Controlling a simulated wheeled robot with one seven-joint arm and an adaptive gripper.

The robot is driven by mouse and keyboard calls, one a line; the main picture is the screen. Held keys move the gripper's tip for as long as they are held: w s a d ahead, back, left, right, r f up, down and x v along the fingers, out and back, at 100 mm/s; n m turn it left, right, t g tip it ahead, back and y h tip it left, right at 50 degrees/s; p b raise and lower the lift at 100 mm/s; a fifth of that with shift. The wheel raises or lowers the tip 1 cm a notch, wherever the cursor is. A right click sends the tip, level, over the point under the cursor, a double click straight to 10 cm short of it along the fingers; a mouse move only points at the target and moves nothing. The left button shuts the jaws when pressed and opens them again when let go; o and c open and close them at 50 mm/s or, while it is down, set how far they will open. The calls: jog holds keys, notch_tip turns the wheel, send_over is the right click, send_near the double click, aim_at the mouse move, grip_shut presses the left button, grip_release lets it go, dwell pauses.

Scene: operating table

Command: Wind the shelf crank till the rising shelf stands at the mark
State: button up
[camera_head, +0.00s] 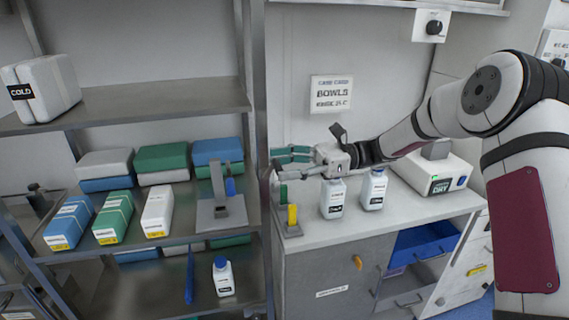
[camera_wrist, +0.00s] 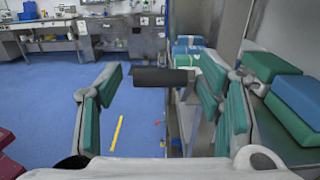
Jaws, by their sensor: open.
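My gripper (camera_head: 280,155) is open, its green-padded fingers pointing left at the front post of the steel shelf rack. In the wrist view, a dark cylindrical handle (camera_wrist: 160,76), which looks like the crank's grip, lies crosswise between the open fingers; I cannot tell whether it touches them. The crank is not clear in the head view. A small grey stand on the counter's left end carries a yellow block (camera_head: 292,214) and a green piece (camera_head: 283,192). A grey bracket with an upright (camera_head: 218,185) stands on the rack. I cannot tell which part is the rising shelf or mark.
The steel rack (camera_head: 160,102) at left holds a COLD box (camera_head: 42,88) and several blue, green and white packs. Two white bottles (camera_head: 333,198) (camera_head: 373,190) stand on the counter below my wrist. A white DRY device (camera_head: 436,176) stands behind.

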jog(key=shift+a, duration=0.1)
jog(key=c, duration=1)
jog(key=shift+s+a+h, duration=0.1)
jog(key=shift+h, duration=0.2)
